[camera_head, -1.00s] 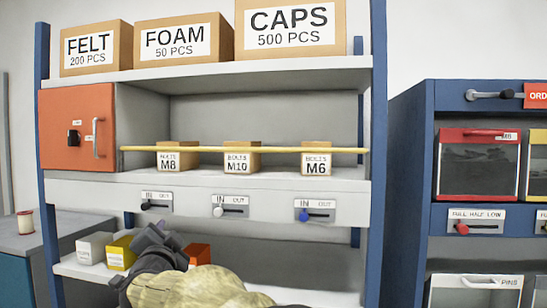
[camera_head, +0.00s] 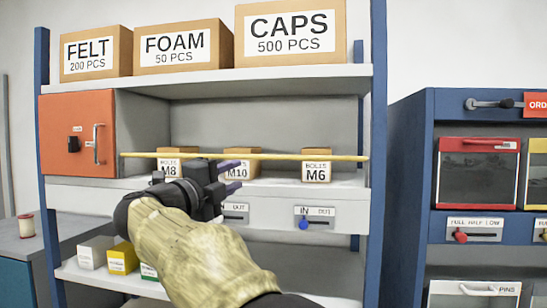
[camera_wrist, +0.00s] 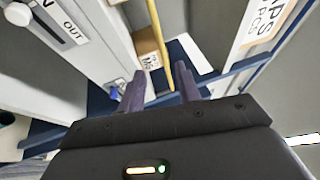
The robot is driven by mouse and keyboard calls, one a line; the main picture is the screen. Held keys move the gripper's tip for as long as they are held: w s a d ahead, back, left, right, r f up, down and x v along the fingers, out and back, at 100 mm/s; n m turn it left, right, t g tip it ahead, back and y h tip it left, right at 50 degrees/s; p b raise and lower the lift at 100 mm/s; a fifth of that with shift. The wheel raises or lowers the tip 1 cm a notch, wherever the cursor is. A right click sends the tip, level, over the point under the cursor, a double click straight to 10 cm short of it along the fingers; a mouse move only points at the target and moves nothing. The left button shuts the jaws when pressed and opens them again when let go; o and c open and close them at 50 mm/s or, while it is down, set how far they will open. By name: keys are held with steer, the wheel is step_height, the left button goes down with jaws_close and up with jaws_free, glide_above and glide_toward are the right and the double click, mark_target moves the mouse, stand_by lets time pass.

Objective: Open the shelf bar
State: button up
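The shelf bar is a thin yellow bar (camera_head: 270,157) lying level across the front of the middle shelf, in front of the bolt boxes. It also shows in the wrist view (camera_wrist: 157,30), running down toward the gap between my fingers. My gripper (camera_head: 232,177) is open and empty, just in front of the shelf, near the M10 box and slightly below the bar in the head view. In the wrist view its two purple fingers (camera_wrist: 160,88) stand apart. I cannot tell whether they touch the bar. My arm hides part of the shelf edge.
Bolt boxes M8 (camera_head: 168,167), M10 (camera_head: 240,171) and M6 (camera_head: 316,172) stand behind the bar. An orange door (camera_head: 77,134) is at the left. A slider with a blue knob (camera_head: 304,225) is on the shelf front. A blue cabinet (camera_head: 428,180) stands at right.

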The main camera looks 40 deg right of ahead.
mark_target(272, 158)
steer(key=p+x, duration=0.3)
steer(key=x, duration=0.4)
steer(key=p+x, duration=0.3)
steer(key=x, duration=0.5)
steer(key=shift+d+r+p, duration=0.25)
steer(key=shift+d+p, duration=0.05)
steer(key=shift+p, duration=0.05)
steer(key=shift+w+d, duration=0.2)
steer(key=shift+d, duration=0.25)
steer(key=shift+c, duration=0.2)
steer(key=shift+f, duration=0.1)
jaws_close()
